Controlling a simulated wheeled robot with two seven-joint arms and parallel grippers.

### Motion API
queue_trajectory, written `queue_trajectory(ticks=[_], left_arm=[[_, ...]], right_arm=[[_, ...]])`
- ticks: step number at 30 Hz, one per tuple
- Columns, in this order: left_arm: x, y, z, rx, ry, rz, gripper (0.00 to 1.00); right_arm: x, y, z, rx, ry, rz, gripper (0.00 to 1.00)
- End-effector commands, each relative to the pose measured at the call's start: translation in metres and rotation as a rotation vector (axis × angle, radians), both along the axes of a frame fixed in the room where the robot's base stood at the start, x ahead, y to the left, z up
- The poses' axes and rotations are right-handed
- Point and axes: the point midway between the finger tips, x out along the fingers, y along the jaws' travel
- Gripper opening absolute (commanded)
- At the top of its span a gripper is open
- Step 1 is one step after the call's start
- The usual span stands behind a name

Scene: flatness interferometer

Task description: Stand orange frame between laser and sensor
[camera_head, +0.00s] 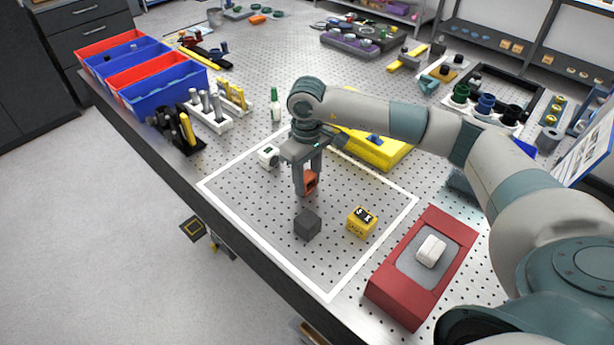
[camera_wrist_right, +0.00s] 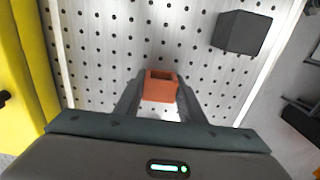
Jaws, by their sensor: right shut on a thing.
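My right gripper (camera_head: 307,188) is shut on the orange frame (camera_head: 311,182), a small hollow piece. In the right wrist view the frame (camera_wrist_right: 162,88) sits between the fingertips (camera_wrist_right: 158,97), with its opening showing. I cannot tell whether it touches the perforated table. A small white device (camera_head: 268,156) stands behind and left of the gripper, inside the white outline. A dark grey block (camera_head: 308,224) stands in front of the frame; it also shows in the right wrist view (camera_wrist_right: 241,33). A yellow block with black labels (camera_head: 361,221) stands to the right. Which ones are laser and sensor is not clear. My left gripper is out of view.
A white outline (camera_head: 247,235) marks the work area, with bare board at its front. A red box with a grey top (camera_head: 411,285) stands front right. A yellow case (camera_head: 385,158) lies behind the gripper. Red and blue bins (camera_head: 170,85) line the left edge.

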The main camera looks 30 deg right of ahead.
Motion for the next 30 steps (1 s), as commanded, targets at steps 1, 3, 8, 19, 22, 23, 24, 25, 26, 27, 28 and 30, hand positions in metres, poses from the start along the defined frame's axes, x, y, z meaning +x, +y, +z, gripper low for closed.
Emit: queue_trajectory(ticks=[1,3,8,19,22,23,24,25,26,27,28,30], left_arm=[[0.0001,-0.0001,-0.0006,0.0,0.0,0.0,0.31],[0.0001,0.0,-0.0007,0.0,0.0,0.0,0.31],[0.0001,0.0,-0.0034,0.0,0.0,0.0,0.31],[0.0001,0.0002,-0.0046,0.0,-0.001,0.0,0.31],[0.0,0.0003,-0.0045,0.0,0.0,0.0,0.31],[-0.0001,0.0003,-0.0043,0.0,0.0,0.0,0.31],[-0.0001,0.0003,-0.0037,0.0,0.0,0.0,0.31],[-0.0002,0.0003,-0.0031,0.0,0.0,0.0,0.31],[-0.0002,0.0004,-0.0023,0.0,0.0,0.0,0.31],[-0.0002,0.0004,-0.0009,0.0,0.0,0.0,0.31],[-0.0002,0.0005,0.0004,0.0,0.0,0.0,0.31],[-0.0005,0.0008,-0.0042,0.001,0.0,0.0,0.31]], right_arm=[[0.0003,0.0002,-0.0001,0.0,-0.001,0.0,0.11],[0.0003,0.0002,-0.0001,0.0,-0.001,0.0,0.11],[0.0002,0.0003,-0.0021,0.0,-0.001,0.001,0.11],[0.0001,0.0003,-0.0025,0.0,0.0,0.001,0.55],[0.0001,0.0003,-0.0023,0.0,0.0,0.001,0.55],[0.0001,0.0003,-0.0021,0.0,0.0,0.001,0.55],[0.0001,0.0003,-0.0017,0.0,0.0,0.001,0.55],[0.0001,0.0003,-0.0012,0.0,0.0,0.001,0.55],[0.0001,0.0003,-0.0006,0.0,0.0,0.001,0.55],[0.0001,0.0003,0.0004,0.001,0.0,0.001,0.55],[0.0001,0.0003,0.0014,0.001,0.0,0.0,0.55],[0.001,0.0005,0.0033,0.001,-0.003,0.001,0.55]])
